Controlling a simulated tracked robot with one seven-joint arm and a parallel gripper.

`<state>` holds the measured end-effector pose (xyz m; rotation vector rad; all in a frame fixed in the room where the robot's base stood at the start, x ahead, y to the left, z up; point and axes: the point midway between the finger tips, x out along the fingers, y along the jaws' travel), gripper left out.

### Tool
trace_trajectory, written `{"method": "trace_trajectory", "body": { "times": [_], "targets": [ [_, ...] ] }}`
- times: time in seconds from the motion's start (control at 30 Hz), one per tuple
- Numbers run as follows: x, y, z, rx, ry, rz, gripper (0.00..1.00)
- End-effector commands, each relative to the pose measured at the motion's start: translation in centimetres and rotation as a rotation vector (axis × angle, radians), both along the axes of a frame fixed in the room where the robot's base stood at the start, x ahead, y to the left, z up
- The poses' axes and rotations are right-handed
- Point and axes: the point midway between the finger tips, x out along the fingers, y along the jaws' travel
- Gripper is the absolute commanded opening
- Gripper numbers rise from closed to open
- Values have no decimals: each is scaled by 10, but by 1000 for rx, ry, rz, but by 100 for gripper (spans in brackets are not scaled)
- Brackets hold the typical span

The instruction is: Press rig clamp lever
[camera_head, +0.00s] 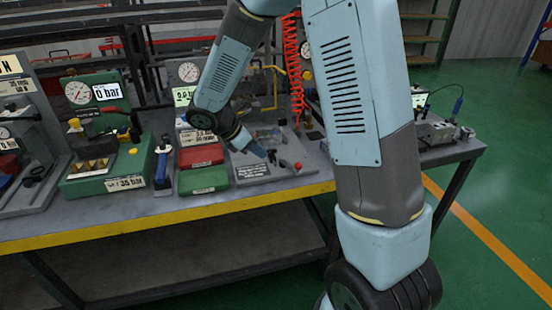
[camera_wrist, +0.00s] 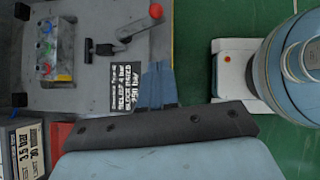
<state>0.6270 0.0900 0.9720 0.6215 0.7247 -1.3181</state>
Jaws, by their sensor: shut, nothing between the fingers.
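The rig is a grey plate (camera_head: 262,172) on the bench, with a printed label (camera_wrist: 137,85). A lever with a red ball knob (camera_head: 297,166) stands on it. In the wrist view the knob (camera_wrist: 155,11) is at the top, on a grey arm slanting down left to a pivot. A black T-shaped handle (camera_wrist: 97,49) lies left of the lever. A metal block (camera_wrist: 47,50) with coloured fittings sits at the plate's left. My gripper (camera_wrist: 157,80) is shut and empty over the plate near the label, apart from the red knob; its tips (camera_head: 262,153) are small in the head view.
Left of the rig are red (camera_head: 201,156) and green (camera_head: 204,180) blocks, a blue-handled tool (camera_head: 162,160) and a green gauge stand (camera_head: 97,125). A red coiled hose (camera_head: 292,65) hangs behind. The bench's yellow front edge (camera_head: 150,224) runs below.

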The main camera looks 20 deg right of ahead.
Motion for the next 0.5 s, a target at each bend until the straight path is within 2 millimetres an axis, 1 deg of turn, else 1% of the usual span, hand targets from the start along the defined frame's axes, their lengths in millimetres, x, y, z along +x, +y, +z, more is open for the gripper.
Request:
{"method": "trace_trajectory", "body": {
  "times": [0.17, 0.5],
  "targets": [
    [1, -15, -19, -1, 5, -2, 0],
    [7, -53, -65, -1, 4, -3, 0]
  ]
}}
